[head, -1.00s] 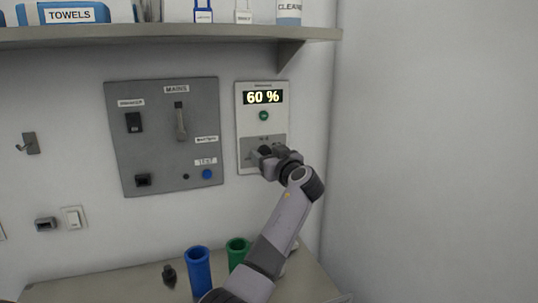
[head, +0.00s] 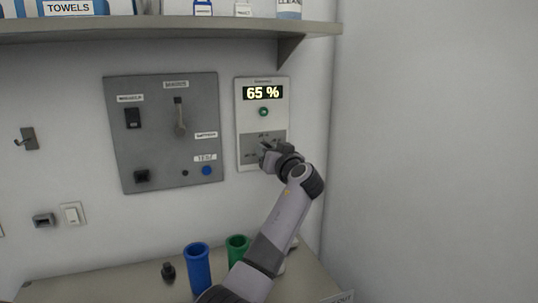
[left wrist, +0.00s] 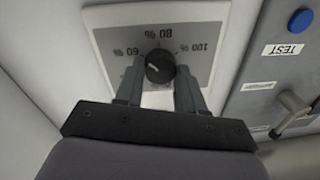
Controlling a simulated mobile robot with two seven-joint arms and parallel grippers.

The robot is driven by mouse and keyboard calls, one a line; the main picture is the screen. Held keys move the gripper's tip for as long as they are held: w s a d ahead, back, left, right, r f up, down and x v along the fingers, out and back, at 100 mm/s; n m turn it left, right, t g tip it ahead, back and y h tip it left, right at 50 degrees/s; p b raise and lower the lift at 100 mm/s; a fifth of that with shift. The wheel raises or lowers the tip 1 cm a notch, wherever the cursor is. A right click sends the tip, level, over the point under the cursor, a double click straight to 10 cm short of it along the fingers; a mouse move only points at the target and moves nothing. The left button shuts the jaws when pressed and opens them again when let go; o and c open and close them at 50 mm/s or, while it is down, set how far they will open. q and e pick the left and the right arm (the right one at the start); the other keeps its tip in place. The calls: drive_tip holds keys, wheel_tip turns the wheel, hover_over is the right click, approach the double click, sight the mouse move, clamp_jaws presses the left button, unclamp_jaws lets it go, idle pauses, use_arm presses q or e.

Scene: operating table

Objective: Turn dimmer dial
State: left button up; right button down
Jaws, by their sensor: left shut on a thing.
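The dimmer panel (head: 241,120) is a pale plate on the wall with a lit display (head: 262,93) reading 65 % and a green button (head: 263,111) below it. In the left wrist view the black dimmer dial (left wrist: 160,68) has a white mark and sits inside an upside-down scale showing 60 %, 80 % and 100 %. My left gripper (head: 264,150) is at the panel's lower part. In the left wrist view its fingers (left wrist: 160,84) lie on both sides of the dial, shut on it. The gripper hides the dial in the head view. My right gripper is out of view.
A grey switch panel (head: 155,105) with a lever, switches and a blue TEST button (head: 206,170) is left of the dimmer. A shelf (head: 150,30) runs above. Blue (head: 198,268) and green (head: 237,248) cups stand on the counter below. The right wall is bare.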

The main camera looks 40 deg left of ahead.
use_arm(q)
drive_tip(key=shift+f+m+p, duration=0.1)
drive_tip(key=shift+m+p, duration=0.35)
drive_tip(key=shift+m, duration=3.85)
drive_tip(key=shift+t, duration=0.4)
drive_tip(key=o, duration=1)
drive_tip(key=shift+o, duration=0.2)
drive_tip(key=shift+d, duration=0.15)
drive_tip(key=b+v, duration=0.1)
drive_tip(key=v, duration=0.6)
drive_tip(key=shift+b, duration=0.4)
